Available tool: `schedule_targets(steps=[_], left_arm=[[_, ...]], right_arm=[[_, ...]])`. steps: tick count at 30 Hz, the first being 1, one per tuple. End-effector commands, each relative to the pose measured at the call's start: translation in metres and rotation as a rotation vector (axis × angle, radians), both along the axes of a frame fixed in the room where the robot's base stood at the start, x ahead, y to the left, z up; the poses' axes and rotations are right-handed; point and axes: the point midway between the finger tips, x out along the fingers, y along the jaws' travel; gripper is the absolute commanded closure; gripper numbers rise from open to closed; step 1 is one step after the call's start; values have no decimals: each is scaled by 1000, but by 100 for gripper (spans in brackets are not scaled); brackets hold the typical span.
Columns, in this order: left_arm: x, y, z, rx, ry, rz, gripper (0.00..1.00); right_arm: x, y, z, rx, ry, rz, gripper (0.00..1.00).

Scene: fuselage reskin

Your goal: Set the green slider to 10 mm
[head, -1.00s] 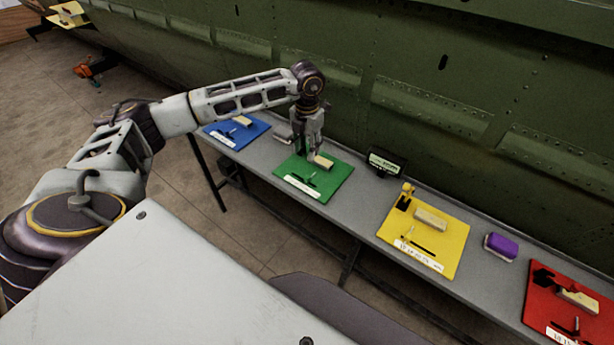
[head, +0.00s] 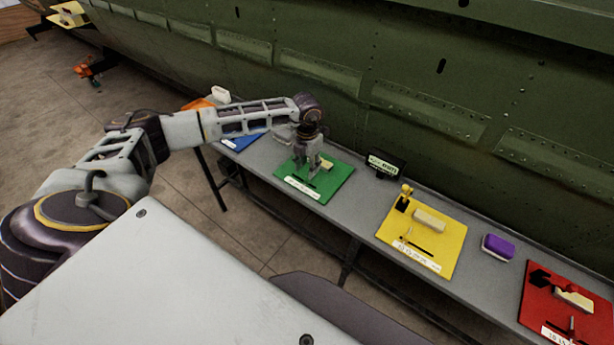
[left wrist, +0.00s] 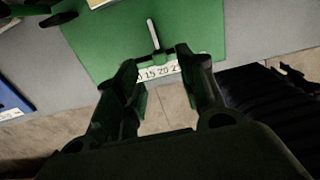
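The green board (head: 338,182) lies on the grey bench, with a white scale strip (head: 302,188) along its front edge. In the left wrist view, the slider's thin pale handle (left wrist: 152,34) stands by a dark slot, above the scale strip (left wrist: 165,71), where 15 and 20 can be read. My left gripper (head: 307,168) is low over the green board. In the left wrist view its fingers (left wrist: 157,60) are apart and empty, one on each side of the handle's line. I cannot tell how near they are to it in depth. The slider's exact setting is unclear. My right gripper is not in view.
A dark display box (head: 386,163) stands right of the green board. Yellow (head: 452,248) and red (head: 540,309) boards and a purple-topped block (head: 498,247) are farther right. The blue board (head: 241,142) is left, partly behind my arm. The green fuselage wall rises behind the bench.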

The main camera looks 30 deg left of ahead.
Motion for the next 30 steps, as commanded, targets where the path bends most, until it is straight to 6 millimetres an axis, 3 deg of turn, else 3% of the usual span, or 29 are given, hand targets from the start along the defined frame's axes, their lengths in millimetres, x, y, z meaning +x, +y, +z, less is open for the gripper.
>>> schedule_targets(steps=[9,15,27,30], left_arm=[[-1,0,-41,0,3,1,61],[0,0,-56,-1,1,1,61],[0,0,-62,0,1,1,61],[0,0,-62,0,1,1,72]], right_arm=[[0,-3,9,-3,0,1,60],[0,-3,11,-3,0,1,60],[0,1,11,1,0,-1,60],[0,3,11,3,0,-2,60]])
